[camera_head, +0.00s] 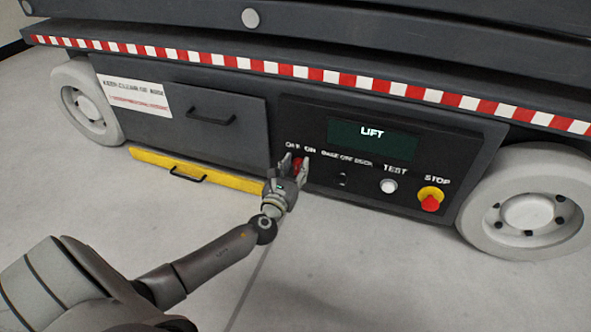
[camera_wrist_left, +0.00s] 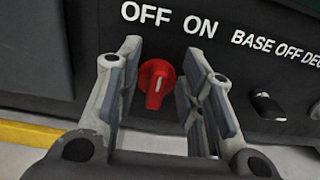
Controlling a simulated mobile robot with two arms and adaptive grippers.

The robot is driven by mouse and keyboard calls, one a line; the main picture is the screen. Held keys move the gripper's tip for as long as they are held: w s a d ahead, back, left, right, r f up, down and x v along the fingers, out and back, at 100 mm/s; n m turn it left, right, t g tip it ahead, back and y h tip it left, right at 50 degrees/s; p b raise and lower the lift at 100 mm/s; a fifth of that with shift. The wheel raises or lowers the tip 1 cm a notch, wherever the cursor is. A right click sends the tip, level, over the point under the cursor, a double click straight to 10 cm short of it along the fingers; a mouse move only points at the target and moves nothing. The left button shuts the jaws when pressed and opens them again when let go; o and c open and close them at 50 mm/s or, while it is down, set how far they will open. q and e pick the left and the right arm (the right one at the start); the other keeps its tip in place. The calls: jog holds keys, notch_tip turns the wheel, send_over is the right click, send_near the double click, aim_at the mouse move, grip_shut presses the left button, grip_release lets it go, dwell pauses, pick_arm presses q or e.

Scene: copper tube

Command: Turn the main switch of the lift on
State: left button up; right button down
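The lift (camera_head: 286,124) has a dark control panel (camera_head: 330,185) between its two wheels. The red main switch (camera_wrist_left: 156,84) sits under the OFF and ON labels, with its pointer end downward and slightly left. In the head view the switch (camera_head: 297,166) shows partly between my fingers. My left gripper (camera_head: 294,163) is open, with one finger on each side of the switch; it also shows in the left wrist view (camera_wrist_left: 160,85). Gaps show between the switch and both fingers. My right gripper is not in view.
Right of the switch are a small black selector (camera_head: 343,179), a white TEST button (camera_head: 388,186) and a red STOP button (camera_head: 430,203) on yellow. A dark LIFT display (camera_head: 374,138) is above. A yellow bar (camera_head: 196,172) lies low at left. The floor in front is clear.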

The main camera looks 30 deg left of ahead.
pick_arm(q)
jog(key=shift+w, duration=0.15)
jog(key=shift+c, duration=0.2)
grip_shut()
